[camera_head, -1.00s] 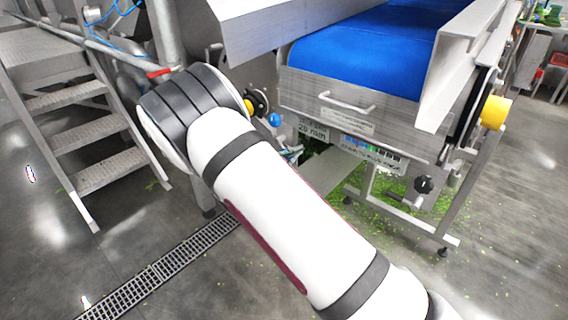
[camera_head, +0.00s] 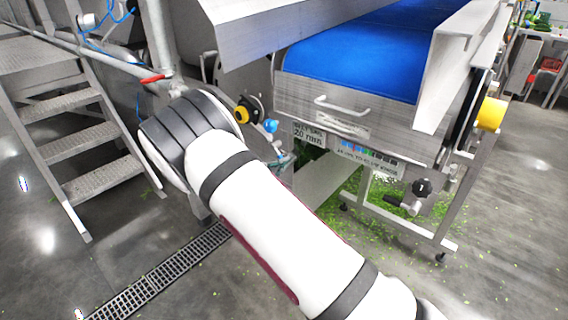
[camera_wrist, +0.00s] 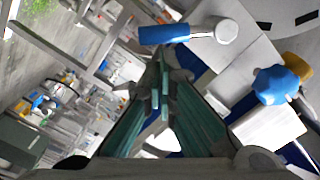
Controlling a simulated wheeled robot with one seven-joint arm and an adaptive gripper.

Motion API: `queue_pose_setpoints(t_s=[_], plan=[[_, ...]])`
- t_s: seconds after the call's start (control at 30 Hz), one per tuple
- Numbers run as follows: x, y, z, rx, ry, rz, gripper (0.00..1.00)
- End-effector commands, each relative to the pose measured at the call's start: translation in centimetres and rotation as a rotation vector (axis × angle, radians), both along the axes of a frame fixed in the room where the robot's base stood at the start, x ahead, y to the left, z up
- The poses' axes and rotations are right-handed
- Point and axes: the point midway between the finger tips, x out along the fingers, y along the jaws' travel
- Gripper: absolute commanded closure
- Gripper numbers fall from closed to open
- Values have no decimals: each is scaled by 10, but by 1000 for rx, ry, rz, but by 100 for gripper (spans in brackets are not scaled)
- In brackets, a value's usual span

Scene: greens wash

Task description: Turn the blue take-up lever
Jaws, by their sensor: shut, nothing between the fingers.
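In the wrist view, a lever with a blue grip (camera_wrist: 164,34) reaches left from a round pale hub (camera_wrist: 222,31). It lies just past the tips of my gripper (camera_wrist: 160,72). The teal-padded fingers are shut with nothing between them. I cannot tell whether the tips touch the grip. A rounded blue knob (camera_wrist: 275,85) is further right. In the head view, my white arm hides most of the gripper. A small blue knob (camera_head: 270,126) shows past the arm's elbow; I cannot tell which blue part it is.
A blue conveyor belt (camera_head: 355,50) runs behind a metal front panel with a handle. A yellow and black knob (camera_head: 242,114) is close to my arm. A black-knobbed crank (camera_head: 421,188) sits lower right. Metal steps (camera_head: 95,145) stand left. Green scraps litter the floor under the conveyor.

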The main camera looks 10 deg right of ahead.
Motion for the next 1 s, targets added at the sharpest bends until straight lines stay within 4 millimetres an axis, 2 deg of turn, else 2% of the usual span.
queue_pose_setpoints(t_s=[0.57,1.0], plan=[[1,1,-6,101,-140,0,100],[6,5,-17,119,-162,3,100]])
